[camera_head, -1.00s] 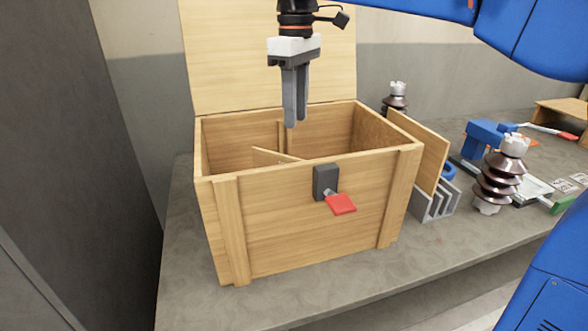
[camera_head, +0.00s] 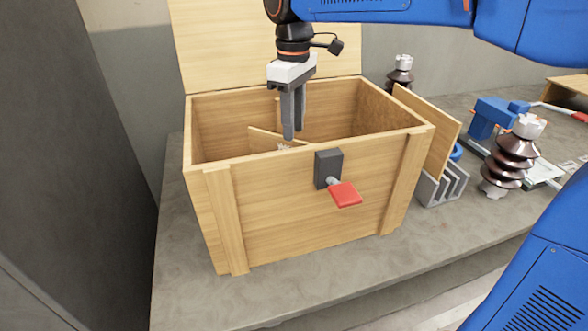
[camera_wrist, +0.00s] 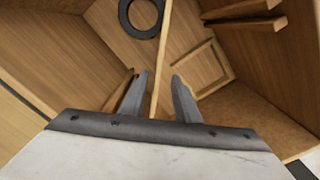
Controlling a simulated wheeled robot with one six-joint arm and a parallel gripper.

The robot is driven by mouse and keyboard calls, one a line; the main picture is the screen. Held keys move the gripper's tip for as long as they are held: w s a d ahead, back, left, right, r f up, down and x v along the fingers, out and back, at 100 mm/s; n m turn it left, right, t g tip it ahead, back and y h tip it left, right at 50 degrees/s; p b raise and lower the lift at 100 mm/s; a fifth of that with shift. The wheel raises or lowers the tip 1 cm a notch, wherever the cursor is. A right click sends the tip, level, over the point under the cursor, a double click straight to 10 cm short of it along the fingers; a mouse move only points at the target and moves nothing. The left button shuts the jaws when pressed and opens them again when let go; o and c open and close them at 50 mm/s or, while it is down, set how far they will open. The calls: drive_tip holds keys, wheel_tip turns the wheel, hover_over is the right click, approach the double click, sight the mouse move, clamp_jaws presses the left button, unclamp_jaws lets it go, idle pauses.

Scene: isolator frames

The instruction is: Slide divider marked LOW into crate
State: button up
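The wooden crate (camera_head: 255,215) stands open on the bench with its lid up behind. Inside it a thin wooden divider (camera_head: 262,140) stands tilted in the head view, with a small label partly showing that I cannot read as LOW. The divider's lower part is hidden by the front wall.
Another wooden panel (camera_head: 430,125) stands in a grey slotted rack (camera_head: 443,187) beside the crate. A red-tabbed latch (camera_head: 344,194) sticks out from the crate front. A dark ring (camera_wrist: 141,16) lies inside the crate.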

wheel_tip(320, 180, down, 7)
drive_tip(key=shift+w, duration=0.15)
drive_tip(key=shift+r, duration=0.1)
clamp_jaws()
idle(1.6)
